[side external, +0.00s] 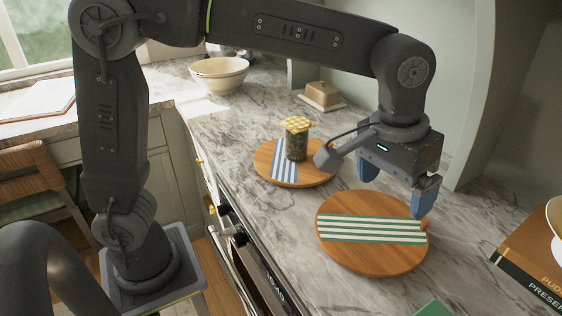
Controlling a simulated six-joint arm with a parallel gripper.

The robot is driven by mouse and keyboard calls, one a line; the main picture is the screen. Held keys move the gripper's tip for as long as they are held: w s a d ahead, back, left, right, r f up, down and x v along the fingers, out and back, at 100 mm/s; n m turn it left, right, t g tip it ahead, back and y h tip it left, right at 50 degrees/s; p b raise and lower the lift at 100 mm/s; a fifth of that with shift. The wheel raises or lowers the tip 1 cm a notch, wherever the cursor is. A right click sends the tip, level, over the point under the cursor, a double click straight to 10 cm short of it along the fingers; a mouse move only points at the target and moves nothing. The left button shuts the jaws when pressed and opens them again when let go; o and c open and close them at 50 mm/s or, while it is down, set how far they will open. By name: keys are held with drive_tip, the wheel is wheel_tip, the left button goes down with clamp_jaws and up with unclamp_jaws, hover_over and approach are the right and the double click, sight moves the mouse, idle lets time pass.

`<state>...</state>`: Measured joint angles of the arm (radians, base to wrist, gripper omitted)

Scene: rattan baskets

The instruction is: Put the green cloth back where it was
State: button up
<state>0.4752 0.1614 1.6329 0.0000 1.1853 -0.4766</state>
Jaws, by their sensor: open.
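A green and white striped cloth (372,229) lies flat across the front round wooden board (372,261), reaching nearly from edge to edge. My gripper (397,192) is open, with its blue fingers spread apart and nothing visible between them. It hangs over the far side of this board, beyond the cloth in the picture. The right finger comes close to the cloth's right end; I cannot tell whether it touches. A second round wooden board (265,165) lies farther back and bears a blue and white striped cloth (284,163).
A jar (296,146) with a yellow checked cover stands on the back board. A cream bowl (219,76) and a butter dish (322,94) are farther back. Books (540,262) lie at right. A green item (432,308) is cut off at the bottom. Marble counter (285,215) is clear between the boards.

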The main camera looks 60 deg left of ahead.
drive_tip(key=s+a+r+t, duration=0.2)
drive_tip(key=s+a, duration=0.4)
drive_tip(key=a, duration=0.6)
drive_tip(key=s+a+f+t, duration=0.2)
drive_tip(key=s+a+f, duration=0.2)
drive_tip(key=s+a, duration=0.3)
drive_tip(key=shift+s+f+y, duration=0.3)
drive_tip(key=shift+s+y, duration=0.1)
drive_tip(key=shift+s, duration=0.75)
